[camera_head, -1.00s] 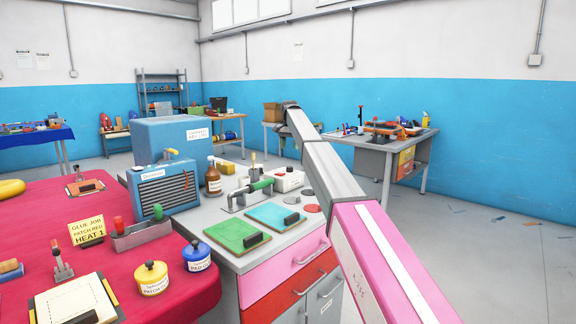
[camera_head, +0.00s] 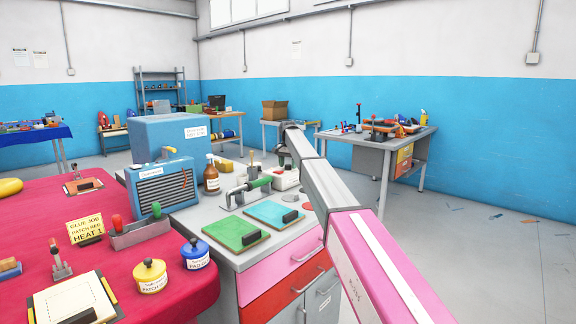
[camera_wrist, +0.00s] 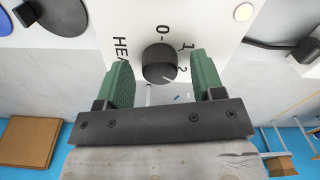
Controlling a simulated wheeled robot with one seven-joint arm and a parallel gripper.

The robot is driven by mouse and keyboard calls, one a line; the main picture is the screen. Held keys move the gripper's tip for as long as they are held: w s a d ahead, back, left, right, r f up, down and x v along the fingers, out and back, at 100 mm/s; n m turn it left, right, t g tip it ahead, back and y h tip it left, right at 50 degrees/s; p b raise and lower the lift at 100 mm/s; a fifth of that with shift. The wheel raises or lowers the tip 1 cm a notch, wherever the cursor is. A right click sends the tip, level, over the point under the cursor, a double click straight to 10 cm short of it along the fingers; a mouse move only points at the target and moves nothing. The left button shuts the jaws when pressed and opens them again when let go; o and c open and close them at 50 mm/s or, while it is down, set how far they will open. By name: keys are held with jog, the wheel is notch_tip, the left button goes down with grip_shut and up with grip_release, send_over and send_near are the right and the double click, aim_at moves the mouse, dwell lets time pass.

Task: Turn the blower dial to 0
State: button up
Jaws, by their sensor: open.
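The dial (camera_wrist: 158,63) is a round black knob on a white panel (camera_wrist: 225,25), in the middle of the wrist view. The figures 0, 1 and 2 run around it, and the letters "HEA" show at its left, partly covered. A pale mark shows at its edge near the 2; its exact setting is hard to read. My gripper (camera_wrist: 159,59) is open, its green finger pads on either side of the knob; I cannot tell if they touch it. In the head view the white box (camera_head: 284,179) on the grey bench is partly hidden by my arm.
Green (camera_head: 236,233) and blue (camera_head: 273,214) boards lie in front, a brown bottle (camera_head: 211,181) to the left. A sign (camera_head: 86,230) reading "GLUE JOB PATCH RED HEAT 1" stands on the red table (camera_head: 200,291).

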jog(key=c, duration=0.9)
jog(key=shift+n, duration=0.4)
jog(key=n, duration=0.3)
jog(key=shift+n, duration=0.4)
jog(key=n, duration=1.2)
jog(key=shift+n, duration=0.4)
jog(key=n, duration=0.6)
jog(key=shift+n, duration=0.4)
